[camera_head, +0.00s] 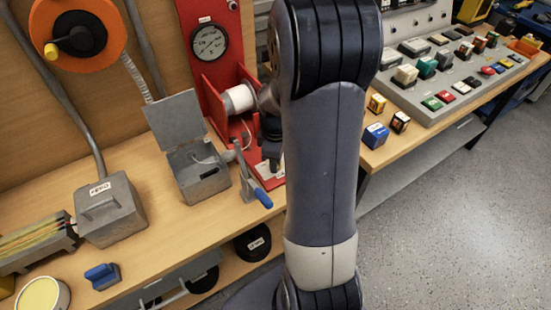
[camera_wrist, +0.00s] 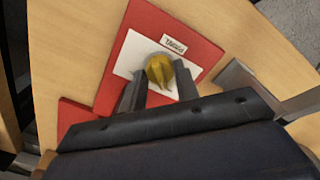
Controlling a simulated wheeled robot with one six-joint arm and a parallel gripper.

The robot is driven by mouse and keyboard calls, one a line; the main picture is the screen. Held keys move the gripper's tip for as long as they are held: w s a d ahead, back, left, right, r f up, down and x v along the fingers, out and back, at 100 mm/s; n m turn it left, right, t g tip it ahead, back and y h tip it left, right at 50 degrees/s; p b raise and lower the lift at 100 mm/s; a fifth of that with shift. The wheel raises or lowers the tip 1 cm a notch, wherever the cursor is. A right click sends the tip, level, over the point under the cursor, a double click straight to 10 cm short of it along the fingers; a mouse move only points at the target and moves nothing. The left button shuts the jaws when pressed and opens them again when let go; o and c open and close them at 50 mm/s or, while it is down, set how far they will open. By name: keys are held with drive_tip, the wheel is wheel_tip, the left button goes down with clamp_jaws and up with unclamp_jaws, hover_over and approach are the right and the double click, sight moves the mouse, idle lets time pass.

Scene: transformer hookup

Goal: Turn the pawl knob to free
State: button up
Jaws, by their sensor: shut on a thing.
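The yellow pawl knob (camera_wrist: 160,70) sits on a white plate (camera_wrist: 136,62) on a red base (camera_wrist: 193,46) in the wrist view. A small white label (camera_wrist: 173,44) lies beside the knob; I cannot read it surely. My gripper (camera_wrist: 159,84) is shut on the knob, with one dark finger on each side. In the head view my gripper (camera_head: 273,163) points down at the red base, partly covered by my arm. The knob itself is hidden there.
A red panel with a round dial (camera_head: 209,42) and a white spool (camera_head: 238,98) stands behind my gripper. A lever with a blue handle (camera_head: 262,197) and an open grey box (camera_head: 200,180) are close on the left. Small coloured blocks (camera_head: 376,135) lie right of my arm.

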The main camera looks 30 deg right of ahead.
drive_tip(key=o, duration=1)
wheel_tip(320, 180, up, 11)
drive_tip(key=shift+f, duration=0.1)
wheel_tip(320, 180, down, 11)
drive_tip(key=shift+f, duration=0.1)
drive_tip(key=shift+r, duration=0.2)
idle(0.4)
drive_tip(key=shift+r, duration=0.1)
